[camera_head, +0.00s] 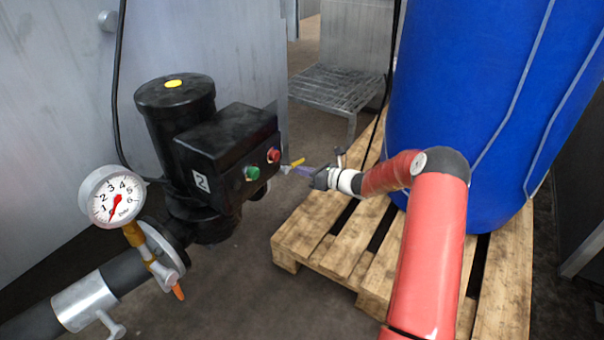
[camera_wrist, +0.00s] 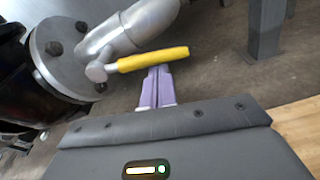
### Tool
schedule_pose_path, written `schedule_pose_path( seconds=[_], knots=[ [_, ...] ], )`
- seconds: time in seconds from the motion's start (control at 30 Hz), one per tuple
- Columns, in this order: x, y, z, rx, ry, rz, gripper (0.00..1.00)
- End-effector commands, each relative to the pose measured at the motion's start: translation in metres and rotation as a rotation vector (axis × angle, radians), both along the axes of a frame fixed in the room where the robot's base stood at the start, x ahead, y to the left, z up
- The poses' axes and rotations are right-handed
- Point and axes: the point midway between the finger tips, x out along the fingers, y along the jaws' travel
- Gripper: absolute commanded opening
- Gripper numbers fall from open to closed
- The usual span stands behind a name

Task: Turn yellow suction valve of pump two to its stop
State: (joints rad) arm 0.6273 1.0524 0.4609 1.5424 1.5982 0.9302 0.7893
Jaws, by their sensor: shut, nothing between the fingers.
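Pump two (camera_head: 200,150) is black, with a "2" label and a yellow dot on top. In the wrist view the yellow handle (camera_wrist: 153,59) lies nearly level across the picture, joined to a grey valve stem beside a bolted flange (camera_wrist: 58,50). My gripper (camera_head: 287,170) reaches in from the right. Its purple fingers (camera_wrist: 158,72) are shut together and empty, with their tips at the handle's lower edge. I cannot tell whether they touch it.
A blue drum (camera_head: 470,90) stands on a wooden pallet (camera_head: 335,245) at the right. A pressure gauge (camera_head: 112,197) and an orange handle (camera_head: 178,292) sit on the pipe at the left. Green and red buttons face my gripper. A metal rack (camera_head: 335,88) stands behind.

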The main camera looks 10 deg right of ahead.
Motion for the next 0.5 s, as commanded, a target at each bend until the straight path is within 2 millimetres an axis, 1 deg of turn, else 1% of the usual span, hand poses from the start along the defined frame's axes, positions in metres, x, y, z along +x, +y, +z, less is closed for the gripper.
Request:
schedule_pose_path(
  seconds=[0.17,0.23,0.33,0.37,0.4,0.5],
  knots=[
    [0.000,-0.001,0.002,0.000,0.000,0.000,0.00],
    [0.002,-0.002,0.009,-0.002,-0.003,-0.001,0.00],
    [0.004,-0.005,0.013,-0.060,-0.061,-0.001,0.00],
    [0.005,-0.006,0.020,-0.071,-0.072,-0.001,0.00],
    [0.005,-0.006,0.021,-0.068,-0.069,-0.001,0.00],
    [0.006,-0.005,0.019,-0.066,-0.068,0.000,0.00]
  ],
)
